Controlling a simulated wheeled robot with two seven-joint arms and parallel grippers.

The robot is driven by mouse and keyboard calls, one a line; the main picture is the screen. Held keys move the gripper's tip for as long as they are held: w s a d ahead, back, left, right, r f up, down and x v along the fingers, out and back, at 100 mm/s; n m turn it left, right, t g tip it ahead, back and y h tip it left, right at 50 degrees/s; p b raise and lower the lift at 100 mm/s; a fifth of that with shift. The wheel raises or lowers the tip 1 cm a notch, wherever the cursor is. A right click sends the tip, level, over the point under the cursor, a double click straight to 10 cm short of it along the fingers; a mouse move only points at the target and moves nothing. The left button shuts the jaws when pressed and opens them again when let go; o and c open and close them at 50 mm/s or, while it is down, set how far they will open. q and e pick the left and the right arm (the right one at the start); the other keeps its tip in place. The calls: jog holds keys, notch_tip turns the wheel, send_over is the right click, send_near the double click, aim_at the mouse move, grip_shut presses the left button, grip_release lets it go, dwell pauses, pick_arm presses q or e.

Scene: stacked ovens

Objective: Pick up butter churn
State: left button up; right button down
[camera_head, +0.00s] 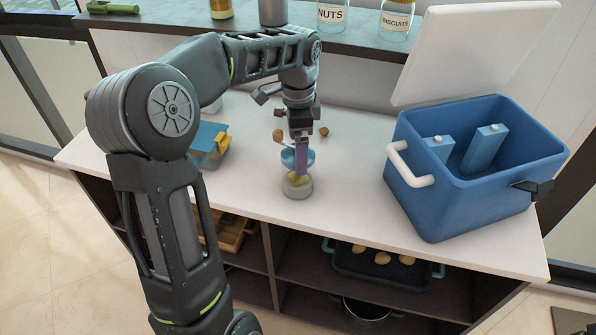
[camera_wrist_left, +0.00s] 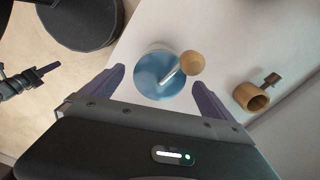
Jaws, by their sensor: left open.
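The butter churn (camera_head: 297,187) stands upright on the white counter, a clear jar with a blue top and a wooden knob on a crank. Seen from above in the left wrist view, its blue top (camera_wrist_left: 160,77) and round knob (camera_wrist_left: 192,63) show clearly. My left gripper (camera_head: 303,162) is directly above and around the churn's top, pointing down. In the left wrist view its open purple fingers (camera_wrist_left: 157,80) lie on either side of the blue top, with no clear contact. What looks like my right gripper (camera_wrist_left: 46,71) shows small at the left edge; its opening is unclear.
A blue cooler (camera_head: 470,195) with its white lid raised stands at the right. A blue container with a yellow latch (camera_head: 209,142) is left of the churn. A small wooden cup (camera_wrist_left: 252,97) lies behind it. Jars (camera_head: 396,20) stand on the back ledge.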

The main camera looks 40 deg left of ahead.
pick_arm(q)
notch_tip(320, 180, down, 5)
jog(key=shift+r+p, duration=0.1)
jog(key=shift+p, duration=0.5)
jog(key=c, duration=2)
jog(key=shift+r, duration=0.1)
jog(key=shift+c, duration=0.2)
notch_tip(320, 180, up, 10)
jog(key=shift+f+b, duration=0.1)
jog(key=shift+b, duration=0.6)
